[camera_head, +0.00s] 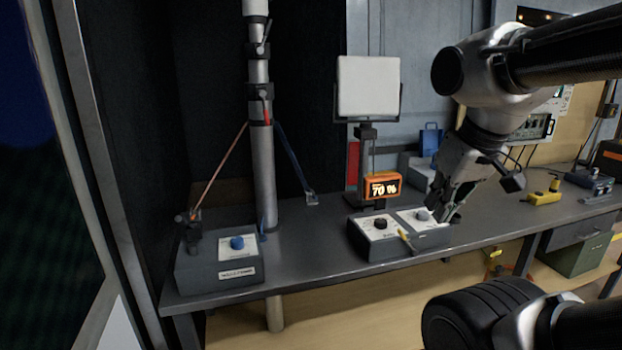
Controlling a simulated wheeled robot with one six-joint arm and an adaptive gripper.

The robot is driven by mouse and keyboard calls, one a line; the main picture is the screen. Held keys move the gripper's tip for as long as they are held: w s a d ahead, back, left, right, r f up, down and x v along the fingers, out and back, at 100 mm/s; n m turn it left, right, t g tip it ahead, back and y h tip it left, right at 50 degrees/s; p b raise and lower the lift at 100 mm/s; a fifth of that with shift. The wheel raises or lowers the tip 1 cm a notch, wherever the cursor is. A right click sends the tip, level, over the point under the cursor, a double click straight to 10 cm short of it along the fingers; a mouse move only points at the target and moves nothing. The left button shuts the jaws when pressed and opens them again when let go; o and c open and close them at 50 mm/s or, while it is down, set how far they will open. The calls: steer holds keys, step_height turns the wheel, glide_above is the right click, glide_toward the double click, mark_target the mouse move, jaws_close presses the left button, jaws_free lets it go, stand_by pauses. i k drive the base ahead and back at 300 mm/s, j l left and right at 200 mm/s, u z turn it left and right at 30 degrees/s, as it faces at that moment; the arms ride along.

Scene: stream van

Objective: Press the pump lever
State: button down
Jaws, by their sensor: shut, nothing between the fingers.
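My gripper (446,214) is shut and empty, pointing down at the right end of a grey control box (375,252) on the bench. Its fingertips are beside or over a light knob (422,215); contact cannot be told. The box also has a black knob (380,223) and a small yellow-tipped lever (404,237) at its front. A second grey box (220,272) at the left bench end has a blue knob (237,243), an unreadable label and a dark upright fitting (194,222). I cannot tell which part is the pump lever.
A metal mast (262,160) with straps stands behind the left box. Bare bench (305,245) lies between the boxes. A yellow tool (542,197) lies at right.

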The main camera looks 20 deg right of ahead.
mark_target(179, 219)
steer(key=i+j, duration=0.2)
steer(key=j, duration=0.2)
steer(key=i+j, duration=0.2)
steer(key=j, duration=0.2)
steer(key=i+j, duration=0.2)
steer(key=j, duration=0.2)
steer(key=i+j, duration=0.25)
steer(key=j, duration=0.15)
steer(key=k+l, duration=0.1)
steer(key=k, duration=0.5)
